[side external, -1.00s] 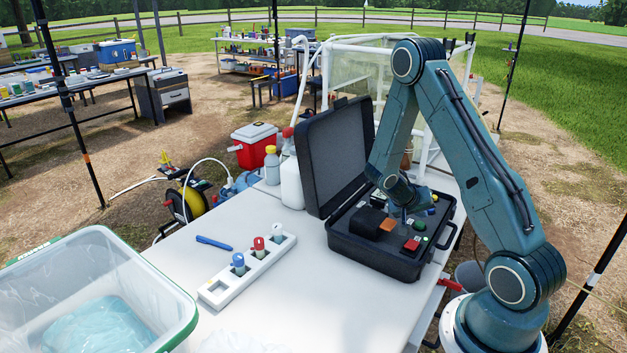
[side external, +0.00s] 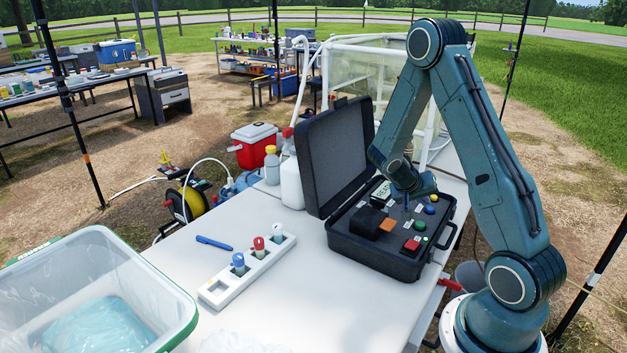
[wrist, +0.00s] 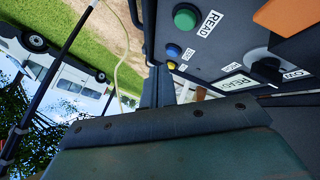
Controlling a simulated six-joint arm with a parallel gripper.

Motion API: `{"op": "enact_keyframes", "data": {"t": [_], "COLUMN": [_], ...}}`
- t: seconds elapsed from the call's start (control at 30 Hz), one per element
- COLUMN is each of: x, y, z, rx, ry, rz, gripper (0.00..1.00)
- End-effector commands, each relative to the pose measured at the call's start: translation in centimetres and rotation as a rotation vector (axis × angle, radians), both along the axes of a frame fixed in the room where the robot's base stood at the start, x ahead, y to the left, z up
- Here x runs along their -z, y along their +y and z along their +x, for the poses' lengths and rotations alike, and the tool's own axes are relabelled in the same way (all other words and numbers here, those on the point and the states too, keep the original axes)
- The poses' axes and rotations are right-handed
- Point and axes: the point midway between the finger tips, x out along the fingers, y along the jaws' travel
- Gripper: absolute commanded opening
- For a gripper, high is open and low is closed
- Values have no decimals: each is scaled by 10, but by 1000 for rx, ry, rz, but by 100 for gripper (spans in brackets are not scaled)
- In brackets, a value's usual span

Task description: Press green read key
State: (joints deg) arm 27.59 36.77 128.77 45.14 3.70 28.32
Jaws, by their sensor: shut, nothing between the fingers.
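The green key (side external: 419,226) is a round button on the panel of the open black case (side external: 375,259). In the wrist view the green key (wrist: 186,17) sits beside a white READ label (wrist: 210,23). My gripper (side external: 407,207) is shut and empty above the panel, behind the green key in the side view. Its dark fingers (wrist: 158,86) show in the wrist view, apart from the key. Whether the key is pushed in cannot be told.
A blue button (wrist: 173,51), a yellow button (wrist: 171,65), a red block (side external: 411,245) and a knob (wrist: 265,66) share the panel. The raised lid (side external: 335,150) stands at left. A white vial rack (side external: 247,272) and pen (side external: 213,243) lie on the table (side external: 290,315).

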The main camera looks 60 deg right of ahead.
Motion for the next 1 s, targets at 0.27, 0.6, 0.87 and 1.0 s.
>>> {"op": "enact_keyframes", "data": {"t": [0.27, 0.6, 0.87, 1.0], "x": [2, -5, -36, -56], "y": [-2, -6, -11, -14], "z": [-3, -1, 3, 2], "rx": [76, 301, 413, 433], "ry": [-47, -220, -350, -393], "rz": [62, 310, 525, 608], "gripper": [0, 0, 0, 0]}}
